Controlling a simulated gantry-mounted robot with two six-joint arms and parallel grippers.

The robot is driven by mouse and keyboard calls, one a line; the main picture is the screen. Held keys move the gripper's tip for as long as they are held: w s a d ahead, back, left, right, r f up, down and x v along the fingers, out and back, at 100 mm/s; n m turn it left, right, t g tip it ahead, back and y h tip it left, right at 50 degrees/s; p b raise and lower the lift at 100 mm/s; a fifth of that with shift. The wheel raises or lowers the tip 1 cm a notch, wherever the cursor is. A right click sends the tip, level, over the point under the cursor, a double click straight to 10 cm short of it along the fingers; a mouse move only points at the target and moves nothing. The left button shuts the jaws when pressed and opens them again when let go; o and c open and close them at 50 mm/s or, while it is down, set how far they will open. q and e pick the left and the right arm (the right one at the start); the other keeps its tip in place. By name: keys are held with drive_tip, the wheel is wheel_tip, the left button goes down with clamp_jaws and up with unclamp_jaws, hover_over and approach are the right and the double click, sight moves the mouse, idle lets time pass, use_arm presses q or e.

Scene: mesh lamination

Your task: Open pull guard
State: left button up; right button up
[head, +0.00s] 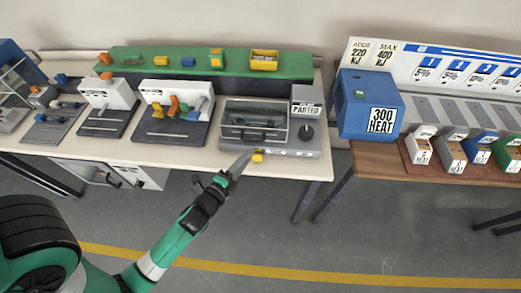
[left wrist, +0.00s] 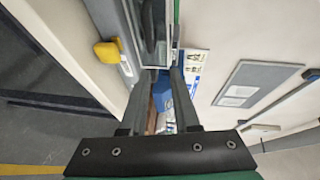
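The grey machine (head: 300,150) on the left bench carries a clear-windowed guard (head: 240,107) with a dark bar handle (head: 252,135) along its front. The guard looks lowered. A yellow knob (head: 258,156) sticks out of the machine's front edge; it also shows in the left wrist view (left wrist: 107,52). My left gripper (head: 241,163) is just in front of the machine, close to the knob. In the left wrist view the fingers (left wrist: 164,75) are apart with nothing between them. The dark handle (left wrist: 149,28) lies ahead of the fingertips, apart from them. My right gripper is not in view.
Other stations (head: 170,125) with yellow and orange parts stand left of the machine. A green shelf (head: 135,62) runs behind. A box with a knob and sign (head: 306,105) sits at the machine's right. A blue "300 HEAT" box (head: 367,105) stands across a gap between benches.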

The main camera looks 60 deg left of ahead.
sight(252, 141)
use_arm(q)
drive_tip(key=shift+n+g, duration=0.3)
drive_tip(key=shift+g, duration=0.2)
drive_tip(key=w+a+f, duration=0.1)
drive_tip(key=w+a, duration=0.1)
drive_tip(key=w+a+f, duration=0.1)
drive_tip(key=w+a, duration=0.1)
drive_tip(key=a, duration=0.1)
drive_tip(key=w+a+f, duration=0.1)
drive_tip(key=w+a, duration=0.2)
drive_tip(key=shift+a+f+b, duration=0.2)
drive_tip(key=shift+f+b, duration=0.1)
drive_tip(key=shift+c, duration=0.3)
clamp_jaws()
idle(0.6)
